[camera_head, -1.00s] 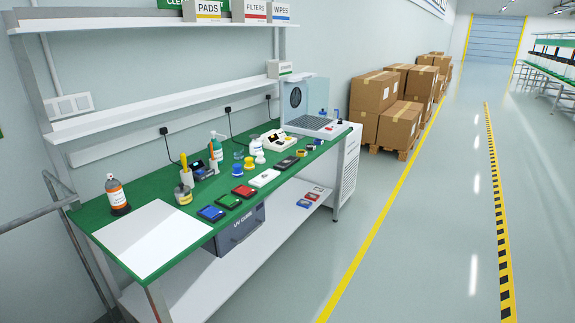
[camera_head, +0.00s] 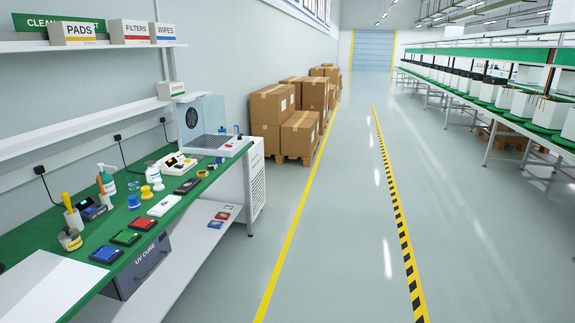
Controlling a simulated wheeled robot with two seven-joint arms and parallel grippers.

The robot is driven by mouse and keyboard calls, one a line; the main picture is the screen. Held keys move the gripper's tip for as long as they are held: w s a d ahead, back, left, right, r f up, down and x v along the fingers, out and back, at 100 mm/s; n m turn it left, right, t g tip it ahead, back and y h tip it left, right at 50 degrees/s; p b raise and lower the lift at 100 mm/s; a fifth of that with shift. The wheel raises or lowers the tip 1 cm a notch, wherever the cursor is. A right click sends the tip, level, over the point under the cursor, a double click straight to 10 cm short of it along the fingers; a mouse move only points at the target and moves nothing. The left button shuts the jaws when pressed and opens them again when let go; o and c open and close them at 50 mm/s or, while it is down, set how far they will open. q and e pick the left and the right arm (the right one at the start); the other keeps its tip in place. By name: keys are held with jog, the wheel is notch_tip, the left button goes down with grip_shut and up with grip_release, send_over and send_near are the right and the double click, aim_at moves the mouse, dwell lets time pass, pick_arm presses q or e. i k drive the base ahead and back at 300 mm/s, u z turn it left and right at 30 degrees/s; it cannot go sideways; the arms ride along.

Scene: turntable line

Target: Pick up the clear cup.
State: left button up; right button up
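A small clear object (camera_head: 133,186), which may be the clear cup, stands on the green bench top (camera_head: 185,207) behind a blue round piece (camera_head: 133,201). It is too small and faint to be sure. Neither of my grippers is in view.
The bench also holds a pump bottle (camera_head: 106,182), a yellow-labelled jar (camera_head: 70,239), several coloured flat cases and a white machine (camera_head: 208,125). Cartons (camera_head: 299,130) stand on a pallet by the wall. The aisle floor (camera_head: 330,240) is clear. Long green-topped tables (camera_head: 500,115) run along the right.

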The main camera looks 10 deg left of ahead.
aim_at(132, 181)
jog(key=z, duration=0.05)
jog(key=i, duration=1.95)
jog(key=u, duration=0.75)
jog(key=i, duration=1.4)
jog(key=u, duration=1.8)
jog(key=i, duration=0.55)
jog(key=u, duration=0.35)
